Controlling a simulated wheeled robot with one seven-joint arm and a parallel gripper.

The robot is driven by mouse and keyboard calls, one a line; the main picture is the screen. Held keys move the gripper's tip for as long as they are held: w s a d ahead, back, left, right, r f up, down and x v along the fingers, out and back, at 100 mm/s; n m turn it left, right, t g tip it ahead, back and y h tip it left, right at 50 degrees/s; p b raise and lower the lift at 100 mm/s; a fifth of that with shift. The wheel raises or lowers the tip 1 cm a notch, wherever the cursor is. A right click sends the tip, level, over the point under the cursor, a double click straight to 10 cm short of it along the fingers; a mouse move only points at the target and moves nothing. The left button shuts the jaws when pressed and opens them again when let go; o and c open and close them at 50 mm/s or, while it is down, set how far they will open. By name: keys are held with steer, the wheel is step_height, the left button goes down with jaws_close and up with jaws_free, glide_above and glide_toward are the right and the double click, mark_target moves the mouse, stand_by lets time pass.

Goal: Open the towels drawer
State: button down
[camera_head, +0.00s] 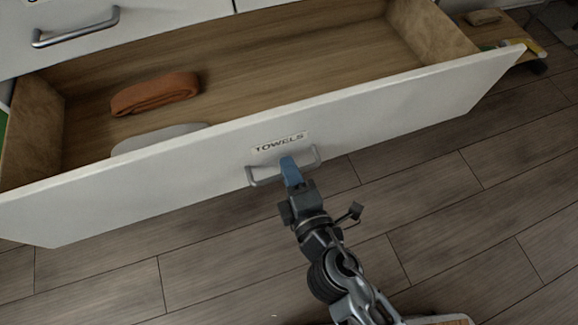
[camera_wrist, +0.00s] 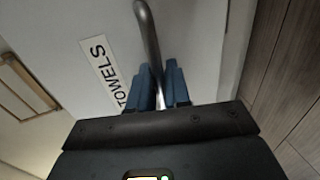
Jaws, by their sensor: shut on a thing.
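The towels drawer (camera_head: 400,105) is pulled well out, with its wooden inside open to view in the head view. Its white front carries a "TOWELS" label (camera_head: 280,143) and a grey bar handle (camera_head: 265,177) below it. My gripper (camera_head: 290,170) is shut on the handle near its middle. In the wrist view the blue fingers (camera_wrist: 162,88) stand on either side of the handle bar (camera_wrist: 148,35), beside the label (camera_wrist: 103,72). An orange folded towel (camera_head: 155,93) and a pale folded item (camera_head: 160,138), partly hidden by the drawer front, lie inside.
Another drawer front with a grey handle (camera_head: 76,28) is above at the left. A low wooden board (camera_head: 500,32) with small items is beyond the drawer's right end. The wood-plank floor (camera_head: 430,200) in front is mostly clear.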

steer(key=c, duration=1.3)
jaws_free()
steer(key=shift+v, duration=3.85)
steer(key=shift+s+d, duration=0.1)
steer(key=s+d+r+m+h, duration=0.2)
steer(key=s+d+r+m, duration=0.5)
steer(key=s+d+m, duration=0.3)
steer(key=s+d+r+m+h, duration=0.2)
steer(key=s+d+r+m, duration=0.45)
steer(key=s+m, duration=0.35)
steer(key=shift+m, duration=0.6)
steer(key=r+p, duration=3)
steer(key=shift+w+d+r, duration=0.1)
steer(key=shift+w+d, duration=0.2)
steer(key=shift+d, duration=0.1)
